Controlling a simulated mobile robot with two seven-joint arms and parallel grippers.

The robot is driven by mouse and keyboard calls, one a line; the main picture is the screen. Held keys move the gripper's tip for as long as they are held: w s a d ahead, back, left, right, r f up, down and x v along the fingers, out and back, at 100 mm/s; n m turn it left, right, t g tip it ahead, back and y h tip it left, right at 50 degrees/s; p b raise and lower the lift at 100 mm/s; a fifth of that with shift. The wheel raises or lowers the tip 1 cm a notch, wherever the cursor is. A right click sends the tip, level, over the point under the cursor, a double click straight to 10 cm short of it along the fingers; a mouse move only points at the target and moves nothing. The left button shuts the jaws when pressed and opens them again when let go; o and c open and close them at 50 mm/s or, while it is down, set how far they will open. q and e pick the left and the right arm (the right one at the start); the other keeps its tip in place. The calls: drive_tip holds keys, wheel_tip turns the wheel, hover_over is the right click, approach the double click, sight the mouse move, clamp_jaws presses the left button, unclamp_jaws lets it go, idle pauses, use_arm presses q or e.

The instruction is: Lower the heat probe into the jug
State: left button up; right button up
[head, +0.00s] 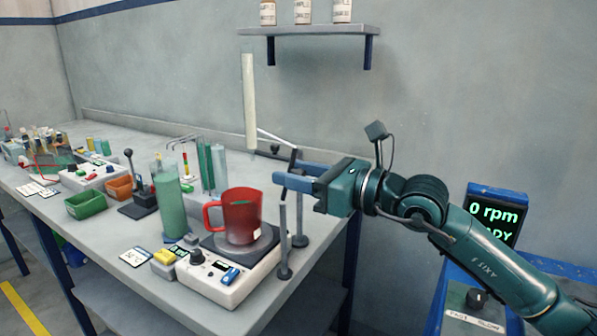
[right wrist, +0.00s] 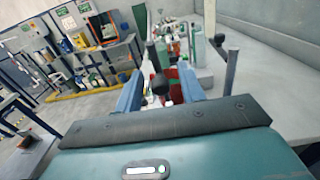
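The jug (head: 240,220) is red and see-through, with a handle on its left, and stands on the dark top of a white hotplate unit (head: 222,280). A long pale rod (head: 249,100), which looks like the heat probe, is upright above and behind the jug, clear of it. Thin light bars run from near its lower end toward a dark handle (head: 293,161). My right gripper (head: 291,176) is open, its blue fingers level near the dark handle. In the right wrist view the fingers (right wrist: 160,92) are apart with a dark knob (right wrist: 160,86) showing between them. My left gripper is out of view.
Two grey posts (head: 283,240) stand right of the jug. A green cylinder (head: 170,205) stands left of it. Green and orange bins (head: 85,205) are further left. A wall shelf (head: 305,30) holds bottles. A screen (head: 495,215) reads 0 rpm at right.

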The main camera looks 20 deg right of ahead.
drive_tip(key=shift+c, duration=0.2)
clamp_jaws()
idle(0.3)
